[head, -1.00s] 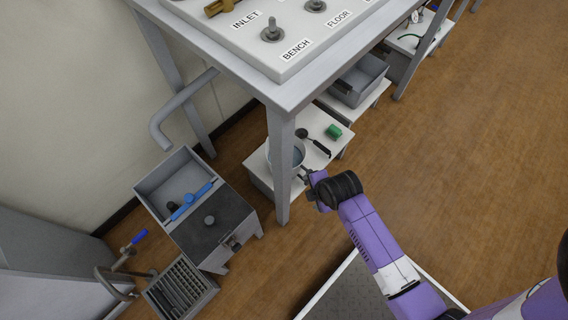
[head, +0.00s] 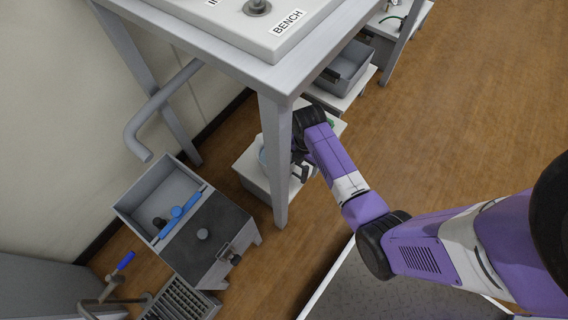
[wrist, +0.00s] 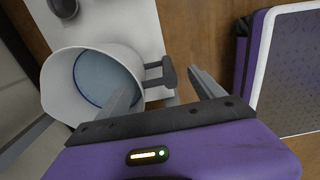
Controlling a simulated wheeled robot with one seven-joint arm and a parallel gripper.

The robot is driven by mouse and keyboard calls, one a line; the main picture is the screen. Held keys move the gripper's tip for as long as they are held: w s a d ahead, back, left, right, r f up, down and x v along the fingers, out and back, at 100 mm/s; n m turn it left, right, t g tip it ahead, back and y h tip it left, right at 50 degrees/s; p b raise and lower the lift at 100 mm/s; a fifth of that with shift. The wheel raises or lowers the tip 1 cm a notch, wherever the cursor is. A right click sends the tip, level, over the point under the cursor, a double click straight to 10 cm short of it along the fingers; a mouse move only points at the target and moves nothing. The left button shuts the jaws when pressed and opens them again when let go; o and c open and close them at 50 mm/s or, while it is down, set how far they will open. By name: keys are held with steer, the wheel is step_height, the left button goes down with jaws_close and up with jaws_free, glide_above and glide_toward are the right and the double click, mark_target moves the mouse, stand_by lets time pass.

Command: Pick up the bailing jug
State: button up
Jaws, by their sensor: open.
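The bailing jug (wrist: 58,88) is a white round vessel with bluish contents and a blue ring inside. It stands on a low white stand, and its grey handle (wrist: 160,75) sticks out to the right. My gripper (wrist: 162,80) is open in the wrist view. The handle lies between its fingertips or just beyond them; the exact depth is unclear. The left finger overlaps the jug's near rim in the picture. In the head view only a sliver of the jug (head: 263,158) shows, behind the bench leg and my gripper (head: 303,174).
The bench leg (head: 278,170) stands close to the jug and my arm. A small grey cup (wrist: 63,8) is beside the jug. A grey box with a blue-handled tool (head: 181,213) stands left. A grey tray (head: 345,75) sits behind. Wooden floor is open to the right.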

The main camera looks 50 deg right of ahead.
steer(key=f, duration=0.2)
steer(key=f+b, duration=0.1)
steer(key=shift+w+f, duration=0.2)
steer(key=shift+f, duration=0.2)
steer(key=shift+c, duration=0.5)
jaws_close()
steer(key=shift+r, duration=0.15)
